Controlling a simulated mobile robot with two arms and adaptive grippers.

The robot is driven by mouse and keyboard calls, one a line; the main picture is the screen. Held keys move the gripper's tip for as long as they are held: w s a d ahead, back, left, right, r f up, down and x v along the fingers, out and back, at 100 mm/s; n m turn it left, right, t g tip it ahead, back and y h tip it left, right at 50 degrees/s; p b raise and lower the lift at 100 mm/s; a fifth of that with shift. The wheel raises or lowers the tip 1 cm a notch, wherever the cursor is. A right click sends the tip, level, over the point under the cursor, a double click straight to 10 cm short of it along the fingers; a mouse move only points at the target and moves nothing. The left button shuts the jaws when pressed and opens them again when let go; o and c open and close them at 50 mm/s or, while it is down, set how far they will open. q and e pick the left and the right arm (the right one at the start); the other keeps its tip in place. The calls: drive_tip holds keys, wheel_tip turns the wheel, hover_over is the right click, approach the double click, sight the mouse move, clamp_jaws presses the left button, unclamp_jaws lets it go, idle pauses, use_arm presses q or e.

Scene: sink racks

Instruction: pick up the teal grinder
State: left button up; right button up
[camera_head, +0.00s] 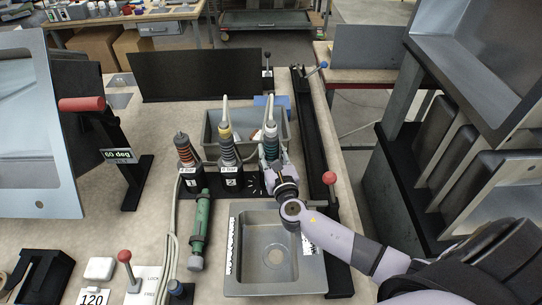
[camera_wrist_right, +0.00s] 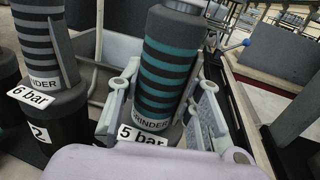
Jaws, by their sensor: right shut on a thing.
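The teal grinder (camera_head: 270,145) is a dark upright cylinder with teal stripes, at the right end of a row of three grinders. It also shows in the right wrist view (camera_wrist_right: 170,62), with a "GRINDER" label and a "5 bar" tag low on it. My right gripper (camera_head: 274,165) reaches in from the right and is shut on the teal grinder. Its fingers (camera_wrist_right: 163,100) lie on both sides of the lower body in the wrist view. The gripper hides the grinder's base, so I cannot tell whether it touches its holder. My left gripper is not in view.
A red-striped grinder (camera_head: 184,150) and a grey-striped grinder (camera_head: 228,145) stand to the left in numbered black holders. A grey bin (camera_head: 212,118) is behind them. A metal sink (camera_head: 240,284) lies in front, with a green tool (camera_head: 200,225) to its left. A black rail (camera_head: 310,130) runs along the right.

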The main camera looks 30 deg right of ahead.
clamp_jaws()
drive_tip(key=shift+r, duration=0.15)
drive_tip(key=shift+w+r, duration=0.1)
drive_tip(key=shift+r, duration=0.35)
wheel_tip(320, 180, up, 17)
drive_tip(key=p, duration=0.3)
drive_tip(key=shift+r+p, duration=0.15)
drive_tip(key=shift+p, duration=0.2)
drive_tip(key=shift+r, duration=0.95)
